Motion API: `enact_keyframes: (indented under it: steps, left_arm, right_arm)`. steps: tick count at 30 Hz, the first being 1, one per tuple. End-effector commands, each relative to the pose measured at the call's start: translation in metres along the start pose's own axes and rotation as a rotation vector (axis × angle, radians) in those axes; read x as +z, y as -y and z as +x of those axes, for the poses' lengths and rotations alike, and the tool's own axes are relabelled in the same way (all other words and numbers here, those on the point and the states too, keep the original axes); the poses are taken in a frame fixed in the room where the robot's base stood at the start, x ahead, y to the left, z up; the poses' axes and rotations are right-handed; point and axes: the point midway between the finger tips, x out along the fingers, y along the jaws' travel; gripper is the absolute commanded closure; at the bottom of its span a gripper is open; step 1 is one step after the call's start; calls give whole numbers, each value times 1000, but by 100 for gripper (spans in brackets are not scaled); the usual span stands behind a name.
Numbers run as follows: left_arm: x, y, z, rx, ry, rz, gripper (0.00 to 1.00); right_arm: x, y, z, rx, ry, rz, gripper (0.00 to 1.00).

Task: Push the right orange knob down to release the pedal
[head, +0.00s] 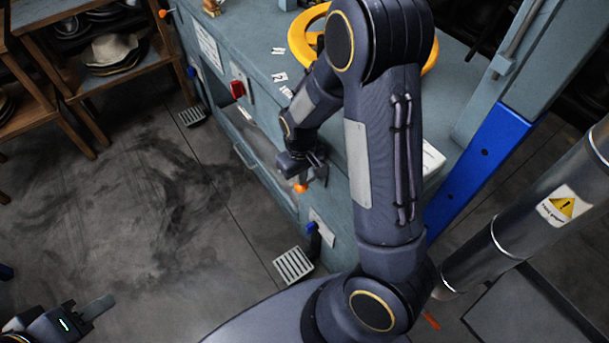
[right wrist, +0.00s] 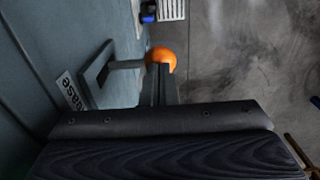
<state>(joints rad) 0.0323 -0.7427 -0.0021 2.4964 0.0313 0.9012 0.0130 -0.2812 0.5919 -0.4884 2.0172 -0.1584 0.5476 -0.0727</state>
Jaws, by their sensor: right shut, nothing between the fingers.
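The right orange knob (head: 301,188) is on the front of the blue-grey press, mostly below my right gripper (head: 316,172). In the right wrist view the round knob (right wrist: 161,57) sits at the end of a short lever from a slotted plate. My right gripper's shut, empty fingertips (right wrist: 161,74) overlap the knob's edge there; I cannot tell if they touch it. The slotted right pedal (head: 293,265) is near the floor below; it also shows in the right wrist view (right wrist: 172,9). My left gripper (head: 95,308) is far off at the lower left, its opening unclear.
The press (head: 262,75) carries a yellow ring (head: 302,38) and a red switch (head: 237,89). Another pedal (head: 192,116) and orange knob (head: 163,13) are at its left. A wooden shelf (head: 105,84) holds hats. The dark floor (head: 150,210) left of the press is clear.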

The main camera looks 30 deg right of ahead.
Motion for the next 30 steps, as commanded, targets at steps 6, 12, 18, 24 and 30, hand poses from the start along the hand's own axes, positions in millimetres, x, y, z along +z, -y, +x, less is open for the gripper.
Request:
enact_keyframes:
  steps: [6, 12, 18, 24, 30]
  left_arm:
    - [1, 1, 2, 0, 0, 0, 64]
    - [1, 1, 2, 0, 0, 0, 64]
    - [-3, -3, -6, 0, 0, 0, 64]
    - [-11, -10, -21, 0, 0, 0, 64]
    - [-18, -16, -35, 0, 0, 0, 64]
  right_arm:
    - [1, 0, 3, 0, 3, 0, 100]
    - [1, 0, 3, 0, 3, 0, 100]
    - [1, 0, -8, -1, 3, 0, 100]
    - [1, 0, -29, -1, 2, 1, 100]
    - [1, 0, -49, -1, 2, 0, 100]
